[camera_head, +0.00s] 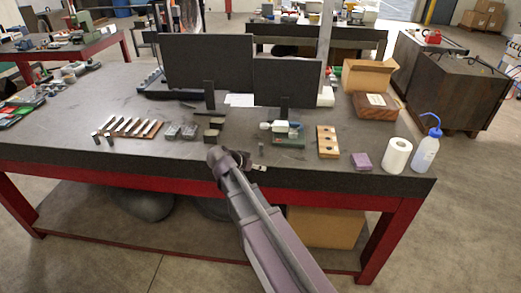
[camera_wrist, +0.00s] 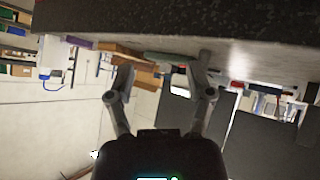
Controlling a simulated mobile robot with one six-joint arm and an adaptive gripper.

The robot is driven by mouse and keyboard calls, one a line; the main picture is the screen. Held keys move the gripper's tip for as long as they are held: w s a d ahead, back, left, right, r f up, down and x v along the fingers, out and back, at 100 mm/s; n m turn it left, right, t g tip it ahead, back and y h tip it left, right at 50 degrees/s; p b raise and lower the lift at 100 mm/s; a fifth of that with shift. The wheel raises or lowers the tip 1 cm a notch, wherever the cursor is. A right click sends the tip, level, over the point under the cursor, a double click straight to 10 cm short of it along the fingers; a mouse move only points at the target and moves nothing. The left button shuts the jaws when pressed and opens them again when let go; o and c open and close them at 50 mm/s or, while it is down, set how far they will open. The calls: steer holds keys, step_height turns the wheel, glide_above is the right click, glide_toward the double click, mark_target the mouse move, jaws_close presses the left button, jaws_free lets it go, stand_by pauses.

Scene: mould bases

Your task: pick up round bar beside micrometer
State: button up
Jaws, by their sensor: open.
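The micrometer (camera_head: 285,128) sits in a green-and-white stand near the front middle of the dark bench in the head view. A small grey upright piece (camera_head: 261,149), which looks like the round bar, stands just left of it near the front edge. My gripper (camera_head: 254,164) is at the bench's front edge, close to that piece. In the wrist view the scene is upside down. My gripper (camera_wrist: 164,64) is open, with nothing seen held between its fingers. A short grey post (camera_wrist: 204,56) shows behind the right fingertip; it may be the bar.
Dark blocks (camera_head: 212,134) and a row of steel bars (camera_head: 128,128) lie to the left. A drilled tan block (camera_head: 327,141), a purple block (camera_head: 361,161), a paper roll (camera_head: 397,155) and a wash bottle (camera_head: 426,150) stand right. Dark monitors (camera_head: 208,62) rise behind.

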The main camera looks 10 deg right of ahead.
steer(key=w+a+r+m+t+h, duration=0.2)
steer(key=w+a+r+t, duration=0.1)
steer(key=w+a+r, duration=0.2)
steer(key=shift+w+a, duration=0.15)
steer(key=shift+a, duration=0.3)
steer(key=shift+r, duration=0.1)
steer(key=b, duration=0.3)
glide_toward(261, 144)
steer(key=x, duration=0.4)
steer(key=shift+w+a, duration=0.15)
steer(key=shift+w, duration=0.15)
steer(key=shift+w+d+f, duration=0.25)
steer(key=shift+d, duration=0.1)
steer(key=shift+b+x, duration=1)
steer(key=shift+x, duration=1.6)
steer(key=shift+s+d, duration=0.15)
